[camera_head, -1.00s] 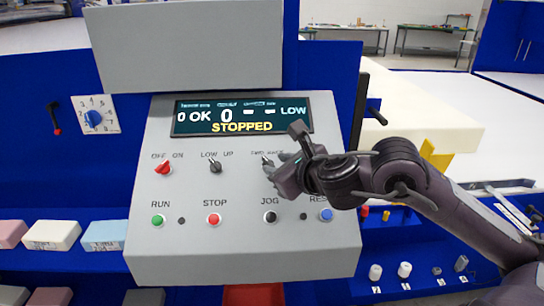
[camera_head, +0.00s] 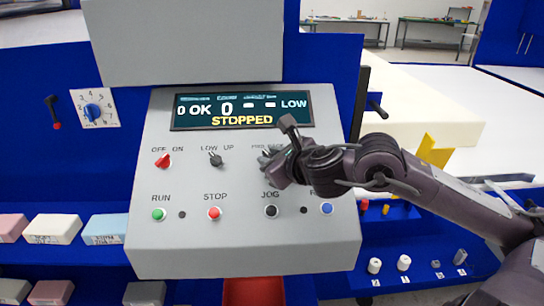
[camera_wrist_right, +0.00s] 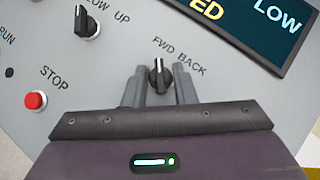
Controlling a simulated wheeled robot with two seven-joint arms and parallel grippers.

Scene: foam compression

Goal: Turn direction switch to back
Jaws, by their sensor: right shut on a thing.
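The direction switch (camera_wrist_right: 158,75) is a black knob under the "FWD BACK" label on the grey control panel (camera_head: 160,240). In the wrist view it sits between the two fingers of my right gripper (camera_wrist_right: 158,82), with its pointer roughly straight up the picture, between the two words. The right gripper (camera_head: 268,160) is shut on the switch and hides most of it in the head view. The display (camera_head: 242,108) reads "STOPPED". My left gripper is not in view.
The red off/on switch (camera_head: 163,160) and the black low/up switch (camera_head: 216,158) are to the left on the panel. Below are the green run button (camera_head: 158,214), red stop button (camera_head: 214,213), black jog button (camera_head: 271,211) and blue button (camera_head: 327,208).

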